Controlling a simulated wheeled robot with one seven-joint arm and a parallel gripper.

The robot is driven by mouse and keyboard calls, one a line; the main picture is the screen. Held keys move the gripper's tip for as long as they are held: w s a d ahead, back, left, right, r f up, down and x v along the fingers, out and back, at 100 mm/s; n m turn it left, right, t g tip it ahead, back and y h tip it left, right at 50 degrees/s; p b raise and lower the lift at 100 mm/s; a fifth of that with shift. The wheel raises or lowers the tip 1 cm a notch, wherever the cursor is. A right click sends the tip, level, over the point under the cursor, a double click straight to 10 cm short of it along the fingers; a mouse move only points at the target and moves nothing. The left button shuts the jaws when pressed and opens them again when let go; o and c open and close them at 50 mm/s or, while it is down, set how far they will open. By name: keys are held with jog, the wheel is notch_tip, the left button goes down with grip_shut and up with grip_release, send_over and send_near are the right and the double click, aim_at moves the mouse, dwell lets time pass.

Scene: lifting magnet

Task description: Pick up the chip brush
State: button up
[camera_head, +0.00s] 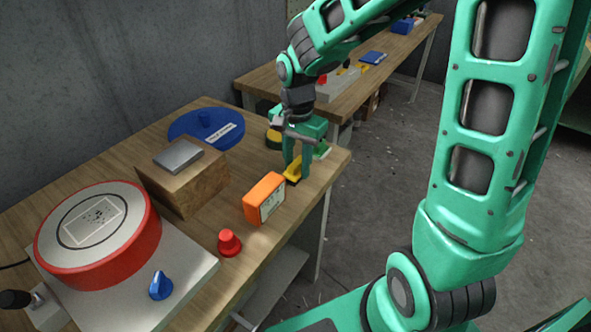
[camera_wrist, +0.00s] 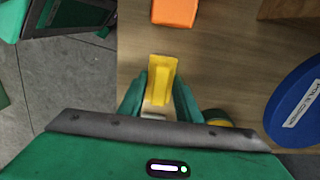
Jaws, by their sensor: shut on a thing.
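A yellow object, which looks like the chip brush's handle (camera_head: 293,170), is at the right end of the wooden bench. My gripper (camera_head: 298,166) points down over it with one green finger on each side. In the wrist view the yellow handle (camera_wrist: 161,80) sticks out forward from between the fingers, and my gripper (camera_wrist: 160,98) is shut on it. A pale part shows at its near end, mostly hidden by my gripper. I cannot tell whether the brush is touching the bench.
An orange box-shaped device (camera_head: 265,198) stands close by. A red knob (camera_head: 229,242), a wooden block (camera_head: 182,180) with a grey plate, a red round magnet (camera_head: 98,232) and a blue disc (camera_head: 206,125) share the bench. A yellow-and-dark round thing (camera_wrist: 217,118) sits right of my gripper.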

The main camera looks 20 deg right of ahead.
aim_at(297, 162)
jog(key=shift+r, duration=0.15)
notch_tip(297, 162, up, 10)
jog(key=shift+f, duration=0.1)
jog(key=o, duration=0.5)
jog(key=c, duration=0.4)
jog(key=shift+o, duration=0.2)
jog(key=shift+s, duration=0.1)
